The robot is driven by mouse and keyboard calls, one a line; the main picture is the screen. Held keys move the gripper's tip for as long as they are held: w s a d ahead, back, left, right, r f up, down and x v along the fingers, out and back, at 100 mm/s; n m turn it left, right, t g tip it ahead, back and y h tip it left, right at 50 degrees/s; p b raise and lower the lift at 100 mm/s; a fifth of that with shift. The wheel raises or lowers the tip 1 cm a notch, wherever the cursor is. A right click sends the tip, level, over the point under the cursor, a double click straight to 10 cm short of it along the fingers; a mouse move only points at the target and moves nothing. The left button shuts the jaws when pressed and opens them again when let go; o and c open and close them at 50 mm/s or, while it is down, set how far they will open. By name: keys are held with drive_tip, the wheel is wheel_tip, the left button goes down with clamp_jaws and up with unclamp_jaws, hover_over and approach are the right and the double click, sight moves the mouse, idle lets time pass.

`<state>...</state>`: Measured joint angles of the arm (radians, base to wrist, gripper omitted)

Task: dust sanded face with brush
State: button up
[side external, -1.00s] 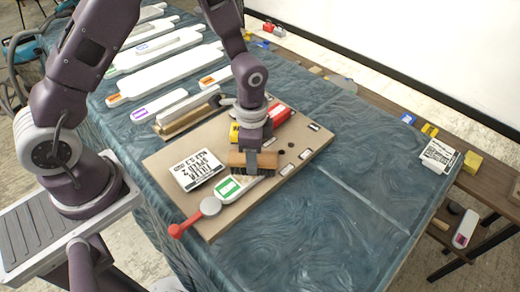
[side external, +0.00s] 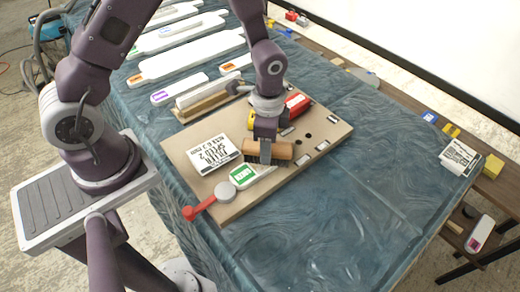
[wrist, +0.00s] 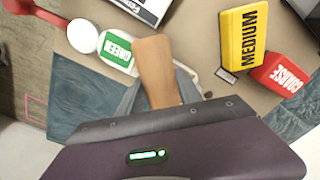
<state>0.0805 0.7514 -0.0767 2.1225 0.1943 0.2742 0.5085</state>
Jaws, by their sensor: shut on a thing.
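My gripper (side external: 266,135) is shut on a wooden brush (side external: 280,151) with dark bristles below its block. The brush's wooden top (wrist: 155,62) sticks out from between the fingers in the wrist view. The brush is over a pale flat piece with a green label (side external: 243,176), which lies on the tan board; the label also shows in the wrist view (wrist: 117,51). The brush and gripper hide much of the piece. I cannot tell whether the bristles touch its face.
The tan board (side external: 312,164) carries a black-and-white printed box (side external: 214,154), a yellow MEDIUM block (wrist: 240,37) and a red COARSE block (wrist: 281,75). Several white pieces lie on the blue cloth behind. The cloth right of the board (side external: 370,190) is clear.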

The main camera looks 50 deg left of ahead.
drive_tip(key=shift+w+f, duration=0.1)
drive_tip(key=shift+w, duration=2.5)
wheel_tip(320, 180, up, 8)
drive_tip(key=shift+s, duration=0.1)
